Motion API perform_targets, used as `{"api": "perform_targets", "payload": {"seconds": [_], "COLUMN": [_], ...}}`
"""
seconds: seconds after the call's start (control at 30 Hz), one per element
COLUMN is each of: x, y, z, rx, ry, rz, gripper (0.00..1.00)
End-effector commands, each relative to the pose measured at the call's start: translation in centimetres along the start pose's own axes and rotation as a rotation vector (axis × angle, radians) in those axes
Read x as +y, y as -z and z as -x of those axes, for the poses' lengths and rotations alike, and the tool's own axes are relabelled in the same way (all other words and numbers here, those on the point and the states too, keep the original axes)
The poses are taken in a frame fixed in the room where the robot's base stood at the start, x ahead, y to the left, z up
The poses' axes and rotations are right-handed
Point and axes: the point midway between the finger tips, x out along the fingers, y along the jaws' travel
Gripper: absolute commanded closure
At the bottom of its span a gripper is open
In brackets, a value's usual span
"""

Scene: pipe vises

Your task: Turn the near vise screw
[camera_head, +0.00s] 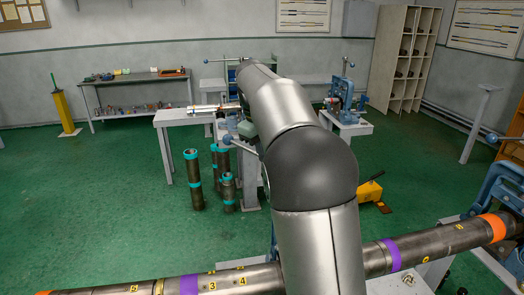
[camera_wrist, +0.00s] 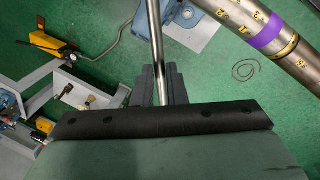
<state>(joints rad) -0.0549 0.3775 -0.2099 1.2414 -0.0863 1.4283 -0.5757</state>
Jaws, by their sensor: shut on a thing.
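In the wrist view, the dark fingers of my gripper (camera_wrist: 171,85) are shut on a slim, shiny metal bar (camera_wrist: 154,32). The bar runs from the top edge down between the fingers. Part of a blue vise (camera_wrist: 190,14) shows just right of the bar; its screw cannot be made out. A steel pipe (camera_wrist: 290,58) with a purple band and yellow number tags lies to the right, apart from my gripper. The pipe also crosses the front of the head view (camera_head: 235,282). There my arm hides the gripper and most of the near vise.
A blue vise (camera_head: 508,190) stands at the right edge by the pipe's orange-banded end. Several upright pipes (camera_head: 193,180) with teal bands stand on the floor left of my arm. A yellow tool (camera_head: 370,188) lies right of my arm.

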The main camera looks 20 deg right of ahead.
Motion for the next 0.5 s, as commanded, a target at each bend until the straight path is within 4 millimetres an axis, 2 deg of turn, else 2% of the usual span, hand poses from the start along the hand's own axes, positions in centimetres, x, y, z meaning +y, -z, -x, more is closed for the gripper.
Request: {"api": "perform_targets", "payload": {"seconds": [0.03,0.07,0.1,0.13,0.5], "x": [0.25,0.25,0.25,0.23,0.11], "y": [0.03,0.03,0.03,0.03,0.08], "z": [0.41,0.42,0.42,0.4,0.74], "rx": [0.009,0.009,0.009,0.009,0.007], "ry": [-0.008,-0.008,-0.008,-0.008,-0.005], "rz": [-0.003,-0.003,-0.003,-0.002,0.0], "gripper": [1.0,0.82,0.71,0.66,0.66]}}
